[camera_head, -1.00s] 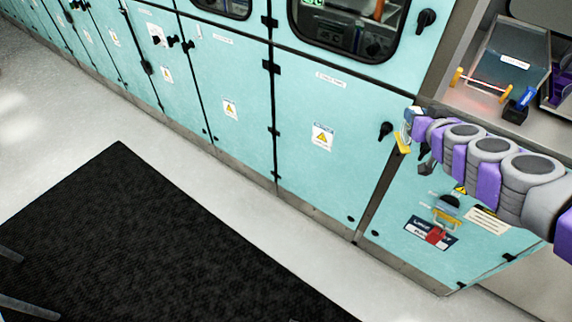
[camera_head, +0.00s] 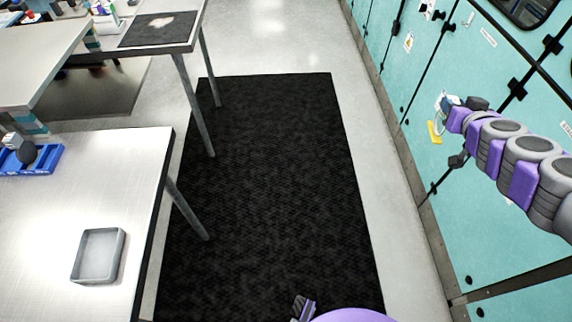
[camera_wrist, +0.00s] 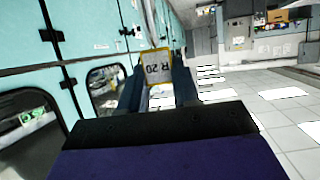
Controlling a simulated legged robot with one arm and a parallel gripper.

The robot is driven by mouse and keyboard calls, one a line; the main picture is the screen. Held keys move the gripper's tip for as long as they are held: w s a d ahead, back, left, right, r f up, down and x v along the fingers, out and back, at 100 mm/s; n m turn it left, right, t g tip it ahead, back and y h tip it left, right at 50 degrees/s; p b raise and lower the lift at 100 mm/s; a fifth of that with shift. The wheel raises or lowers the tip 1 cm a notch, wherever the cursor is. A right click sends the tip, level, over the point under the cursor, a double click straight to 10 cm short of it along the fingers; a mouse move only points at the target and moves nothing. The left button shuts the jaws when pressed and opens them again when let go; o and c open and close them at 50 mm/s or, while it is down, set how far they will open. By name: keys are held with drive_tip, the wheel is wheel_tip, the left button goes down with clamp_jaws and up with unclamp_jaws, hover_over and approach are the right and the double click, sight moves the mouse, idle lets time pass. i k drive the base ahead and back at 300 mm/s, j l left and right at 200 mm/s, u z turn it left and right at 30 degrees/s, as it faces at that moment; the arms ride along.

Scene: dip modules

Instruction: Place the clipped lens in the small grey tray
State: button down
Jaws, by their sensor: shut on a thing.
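The small grey tray (camera_head: 98,256) lies empty on the near metal table at the lower left in the head view. My gripper (camera_head: 446,107) is far from it, up at the right in front of the turquoise cabinets. It is shut on the clipped lens (camera_head: 435,131), whose yellow part hangs below the jaws. In the wrist view, a yellow-edged tag (camera_wrist: 158,67) marked "R 20" shows between my two fingers (camera_wrist: 157,88). The lens glass itself is hard to make out.
The near table (camera_head: 60,200) has bare room around the tray; a blue bin (camera_head: 38,160) with small items stands at its far left. A black floor mat (camera_head: 270,170) lies between the tables and the turquoise cabinets (camera_head: 455,75). Another table (camera_head: 165,45) stands farther back.

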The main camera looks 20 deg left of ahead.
sight(95, 269)
drive_tip(key=u, duration=0.4)
drive_tip(key=k+u, duration=0.1)
drive_tip(key=u, duration=0.25)
drive_tip(key=k+u, duration=0.1)
drive_tip(key=u, duration=0.65)
drive_tip(key=k, duration=0.05)
